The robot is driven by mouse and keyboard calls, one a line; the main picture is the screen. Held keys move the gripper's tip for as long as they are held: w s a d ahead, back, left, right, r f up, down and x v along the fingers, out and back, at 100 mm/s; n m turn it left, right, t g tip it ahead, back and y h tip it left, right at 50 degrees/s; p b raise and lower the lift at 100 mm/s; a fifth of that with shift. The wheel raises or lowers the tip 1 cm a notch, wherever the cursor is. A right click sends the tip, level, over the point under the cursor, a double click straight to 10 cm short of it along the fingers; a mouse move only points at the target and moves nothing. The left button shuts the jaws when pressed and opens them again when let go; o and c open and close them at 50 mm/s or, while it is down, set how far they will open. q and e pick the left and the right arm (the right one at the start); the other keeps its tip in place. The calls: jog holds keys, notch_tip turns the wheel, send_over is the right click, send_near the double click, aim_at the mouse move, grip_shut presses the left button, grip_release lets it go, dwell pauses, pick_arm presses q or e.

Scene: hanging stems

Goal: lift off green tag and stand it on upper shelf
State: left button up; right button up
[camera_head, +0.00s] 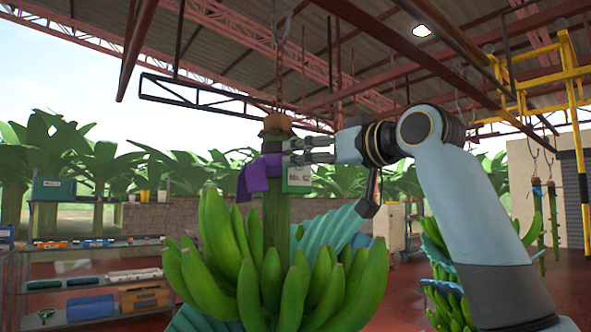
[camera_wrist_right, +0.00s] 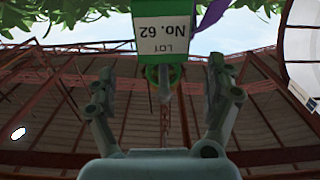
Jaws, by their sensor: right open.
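The green tag (camera_head: 298,180) hangs at the top of the banana stem (camera_head: 277,215), beside a purple ribbon (camera_head: 258,174). It has a white face with a green edge. In the right wrist view the tag (camera_wrist_right: 163,37) shows upside down and reads "LOT No. 62". My right gripper (camera_head: 300,151) reaches in from the right at the tag's upper part. In the wrist view its two fingers (camera_wrist_right: 160,82) are apart, one to each side of the tag; I cannot tell whether they touch it. The upper shelf (camera_head: 105,201) is on the rack at the left. My left gripper is not in view.
A teal box (camera_head: 54,188) stands at the upper shelf's left, and small cups (camera_head: 145,196) at its right, with clear board between. Lower shelves hold bins and tools. The stem hangs from a chain (camera_head: 279,85). More stems (camera_head: 538,215) hang at the right.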

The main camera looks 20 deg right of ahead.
jog(key=p+x, duration=0.1)
jog(key=x, duration=0.1)
jog(key=p+x, duration=0.1)
jog(key=x, duration=0.1)
jog(key=shift+w+a+r, duration=0.15)
jog(key=shift+a, duration=0.2)
jog(key=shift+w+a, duration=0.1)
jog(key=shift+w, duration=0.15)
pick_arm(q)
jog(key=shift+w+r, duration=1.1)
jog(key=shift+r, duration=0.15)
pick_arm(e)
jog(key=shift+s, duration=0.1)
jog(key=shift+c, duration=0.8)
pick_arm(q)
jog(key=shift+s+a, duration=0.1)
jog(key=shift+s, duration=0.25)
pick_arm(e)
jog(key=c, duration=0.8)
